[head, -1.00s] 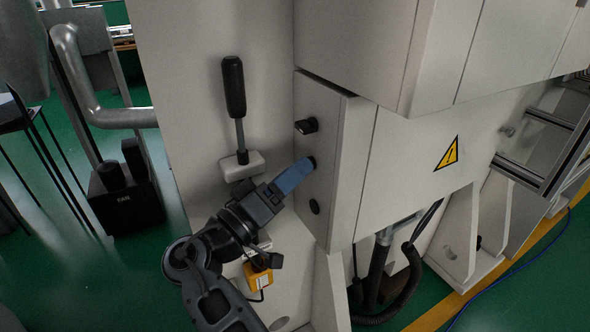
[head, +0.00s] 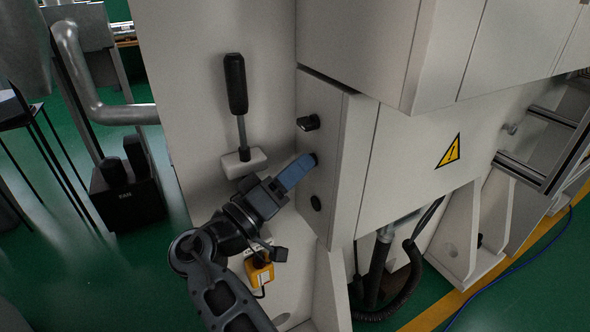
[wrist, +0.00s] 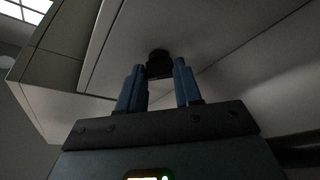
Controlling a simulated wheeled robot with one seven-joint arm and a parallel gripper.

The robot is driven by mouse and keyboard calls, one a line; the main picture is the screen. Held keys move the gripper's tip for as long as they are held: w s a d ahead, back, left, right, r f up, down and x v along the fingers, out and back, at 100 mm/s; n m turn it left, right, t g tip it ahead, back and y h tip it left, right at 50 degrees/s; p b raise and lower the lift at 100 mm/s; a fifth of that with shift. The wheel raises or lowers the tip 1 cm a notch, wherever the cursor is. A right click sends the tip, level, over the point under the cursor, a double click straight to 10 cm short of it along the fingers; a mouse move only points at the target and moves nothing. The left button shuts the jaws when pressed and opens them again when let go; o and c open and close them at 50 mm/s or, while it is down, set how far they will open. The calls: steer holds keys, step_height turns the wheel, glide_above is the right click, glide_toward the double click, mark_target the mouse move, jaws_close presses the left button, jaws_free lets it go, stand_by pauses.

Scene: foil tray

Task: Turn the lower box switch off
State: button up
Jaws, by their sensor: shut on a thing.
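The grey-white switch box (head: 339,160) is on the side of the machine column. Its left face carries an upper black switch (head: 308,123). Below that is the lower switch (head: 316,158), mostly hidden by my gripper's blue fingertips. My gripper (head: 307,163) reaches it from the lower left and is shut on it. In the wrist view, the dark knob of the lower switch (wrist: 159,58) sits between the two blue fingers of my gripper (wrist: 159,72).
A round black fitting (head: 316,203) sits below the lower switch. A black-handled lever (head: 236,85) stands on a white base left of the box. A small yellow box (head: 260,273) is behind my wrist. A larger cabinet (head: 360,45) overhangs the switch box.

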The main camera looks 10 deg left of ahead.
steer(key=shift+r+n+p, duration=0.1)
steer(key=shift+n+p, duration=0.2)
steer(key=n+y+p, duration=0.1)
steer(key=n+p, duration=0.2)
steer(key=n+y+p, duration=0.1)
steer(key=n+p, duration=0.2)
steer(key=n+g+y+p, duration=0.1)
steer(key=n+p, duration=0.2)
steer(key=shift+s+r+y, duration=0.1)
steer(key=shift+r+y, duration=0.2)
steer(key=shift+y, duration=0.1)
steer(key=shift+f, duration=0.1)
steer(key=o, duration=1)
steer(key=shift+o, duration=0.2)
steer(key=b+v, duration=0.1)
steer(key=v, duration=0.6)
steer(key=shift+s+a, duration=0.2)
steer(key=shift+s, duration=0.1)
